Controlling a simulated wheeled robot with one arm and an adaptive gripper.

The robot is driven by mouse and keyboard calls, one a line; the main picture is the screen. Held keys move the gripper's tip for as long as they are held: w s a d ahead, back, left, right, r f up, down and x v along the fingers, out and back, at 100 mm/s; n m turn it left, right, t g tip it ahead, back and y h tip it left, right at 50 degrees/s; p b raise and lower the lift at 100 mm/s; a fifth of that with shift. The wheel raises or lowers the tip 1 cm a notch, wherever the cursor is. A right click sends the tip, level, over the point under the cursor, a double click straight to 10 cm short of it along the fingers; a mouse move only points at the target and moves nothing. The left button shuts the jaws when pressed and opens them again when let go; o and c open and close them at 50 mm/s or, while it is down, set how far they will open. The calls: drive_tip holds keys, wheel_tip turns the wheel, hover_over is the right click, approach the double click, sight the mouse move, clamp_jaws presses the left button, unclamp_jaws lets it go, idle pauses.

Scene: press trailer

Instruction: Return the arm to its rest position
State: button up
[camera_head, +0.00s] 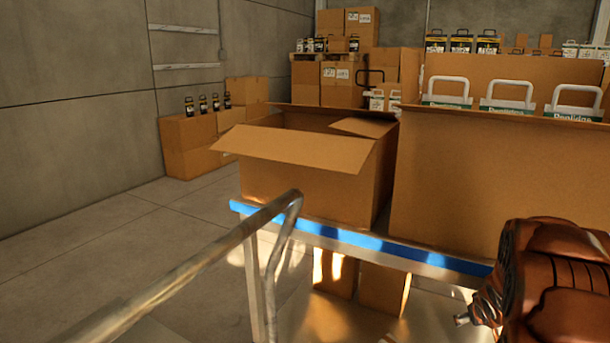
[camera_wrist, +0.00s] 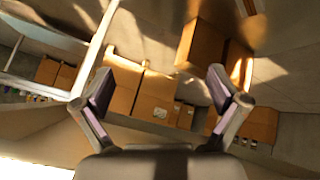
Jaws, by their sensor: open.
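My gripper (camera_wrist: 161,95) shows in the wrist view with its two fingers spread wide apart and nothing between them. Beyond the fingers, several cardboard boxes (camera_wrist: 155,97) appear at a distance, seen at a tilted angle. In the head view, part of my arm shows at the lower right, in front of the table edge. My gripper itself is not visible in the head view.
A blue-edged table (camera_head: 350,240) bears an open cardboard box (camera_head: 295,150) and a larger box (camera_head: 490,185) with white-handled packs (camera_head: 510,95). A metal rail (camera_head: 190,270) stands at the front left. Stacked boxes (camera_head: 195,145) line the wall; floor at left is clear.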

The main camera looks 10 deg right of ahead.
drive_tip(key=s+a+r+g+p, duration=0.2)
drive_tip(key=s+a+r+p, duration=0.3)
drive_tip(key=a+r, duration=0.4)
drive_tip(key=s+a+r+g+y+p, duration=0.2)
drive_tip(key=s+a+r+p, duration=0.4)
drive_tip(key=s+a+r, duration=0.4)
drive_tip(key=s+a+r+n+g+y+p, duration=0.1)
drive_tip(key=s+a+r+g+p, duration=0.3)
drive_tip(key=s+a+r, duration=0.6)
drive_tip(key=s+a+y+p, duration=0.1)
drive_tip(key=s+a+p, duration=0.1)
drive_tip(key=s+a, duration=0.5)
drive_tip(key=shift+s+a+r+y, duration=0.3)
drive_tip(key=shift+a+r, duration=0.1)
drive_tip(key=shift+a, duration=0.4)
